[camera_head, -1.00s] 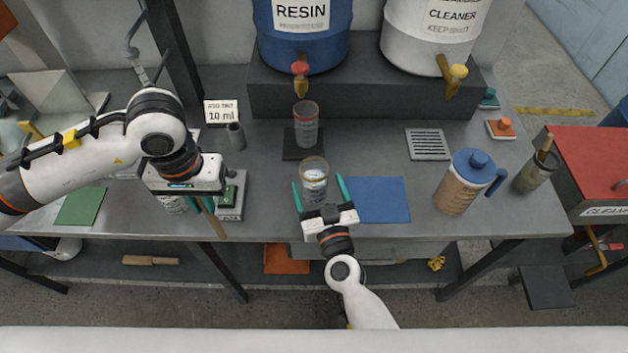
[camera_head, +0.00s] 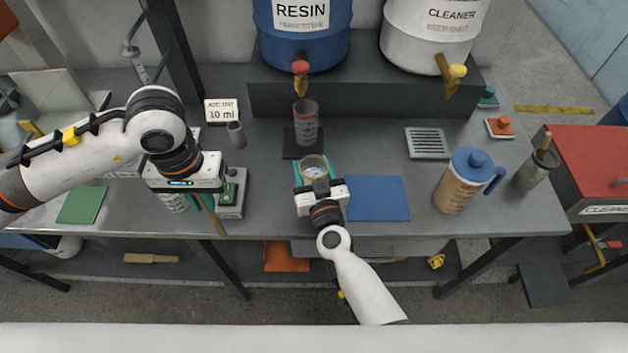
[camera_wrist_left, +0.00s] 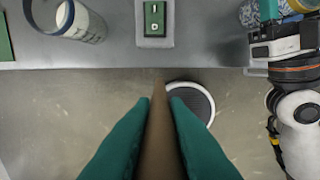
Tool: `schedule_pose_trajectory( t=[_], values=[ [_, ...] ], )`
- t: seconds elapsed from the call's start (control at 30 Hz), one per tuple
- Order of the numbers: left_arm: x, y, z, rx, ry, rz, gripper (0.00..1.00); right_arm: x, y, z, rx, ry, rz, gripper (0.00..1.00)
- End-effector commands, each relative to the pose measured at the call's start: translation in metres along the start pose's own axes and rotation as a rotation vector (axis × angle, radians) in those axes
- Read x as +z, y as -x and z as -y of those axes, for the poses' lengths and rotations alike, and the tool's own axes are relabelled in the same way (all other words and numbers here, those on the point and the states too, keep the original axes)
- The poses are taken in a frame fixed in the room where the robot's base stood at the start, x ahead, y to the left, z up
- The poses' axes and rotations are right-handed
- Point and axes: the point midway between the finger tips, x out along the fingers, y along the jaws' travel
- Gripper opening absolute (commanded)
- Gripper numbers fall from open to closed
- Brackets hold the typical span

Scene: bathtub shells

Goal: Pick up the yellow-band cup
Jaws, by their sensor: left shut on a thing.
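The yellow-band cup (camera_head: 313,163) is a clear cup with a yellowish rim, upright at the middle of the bench. My right gripper (camera_head: 314,172) has its teal fingers on both sides of it, close against its wall, and hides its lower part. Part of the cup shows at the top right of the left wrist view (camera_wrist_left: 250,14), next to my right gripper. My left gripper (camera_head: 205,205) is shut on a brown wooden stick (camera_head: 216,222), which points down over the bench's front edge. The stick fills the gap between the fingers in the left wrist view (camera_wrist_left: 160,140).
A red-rimmed cup (camera_head: 306,125) stands on a dark pad behind the yellow-band cup. A blue mat (camera_head: 378,198) lies to the right, a blue-lidded pitcher (camera_head: 457,185) beyond it.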

Motion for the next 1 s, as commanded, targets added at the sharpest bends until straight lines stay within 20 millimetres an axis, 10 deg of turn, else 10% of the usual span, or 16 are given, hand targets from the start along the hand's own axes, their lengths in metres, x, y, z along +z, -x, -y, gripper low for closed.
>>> schedule_pose_trajectory(
  t=[0.43,1.0],
  values=[
    [0.0,0.008,0.0,0.0,0.0,0.0,0.0,0.008,0.0,0.0,0.0,0.0,0.001,0.26],
    [0.0,0.098,0.0,0.0,0.0,0.0,0.0,0.09,0.0,0.0,0.0,0.001,0.001,0.26]
  ],
)
